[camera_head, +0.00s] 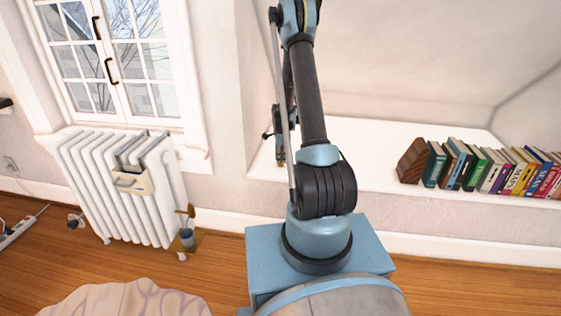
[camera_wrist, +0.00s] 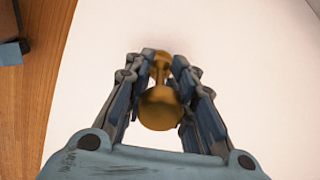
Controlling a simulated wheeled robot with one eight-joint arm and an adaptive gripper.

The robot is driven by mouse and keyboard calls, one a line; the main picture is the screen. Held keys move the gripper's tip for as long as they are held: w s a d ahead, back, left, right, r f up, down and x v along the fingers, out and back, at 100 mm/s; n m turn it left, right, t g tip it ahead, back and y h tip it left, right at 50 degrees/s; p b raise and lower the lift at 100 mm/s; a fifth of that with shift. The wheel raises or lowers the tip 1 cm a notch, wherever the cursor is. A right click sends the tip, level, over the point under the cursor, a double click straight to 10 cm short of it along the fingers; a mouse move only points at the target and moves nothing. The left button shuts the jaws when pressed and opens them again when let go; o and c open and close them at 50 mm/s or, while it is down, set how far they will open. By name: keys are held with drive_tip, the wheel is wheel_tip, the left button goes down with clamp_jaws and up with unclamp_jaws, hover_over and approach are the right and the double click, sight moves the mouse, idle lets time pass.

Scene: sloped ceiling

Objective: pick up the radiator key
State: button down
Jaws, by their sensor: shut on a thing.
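The radiator key (camera_wrist: 160,107) is a brass-coloured piece with a round knob nearest the camera and a narrower neck. In the wrist view it sits between the two fingers of my gripper (camera_wrist: 162,72), which are shut on it. In the head view my gripper (camera_head: 280,156) points down at the white ledge, partly behind my arm. The key is too small to make out clearly there. I cannot tell whether it touches the ledge.
The white ledge (camera_head: 375,150) is bare around my gripper. A row of books (camera_head: 490,170) with a brown wooden bookend (camera_head: 412,160) stands at its right.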

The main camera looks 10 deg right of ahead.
drive_tip(key=shift+r, duration=0.1)
wheel_tip(320, 180, up, 10)
drive_tip(key=shift+f, duration=0.1)
idle(0.5)
idle(0.4)
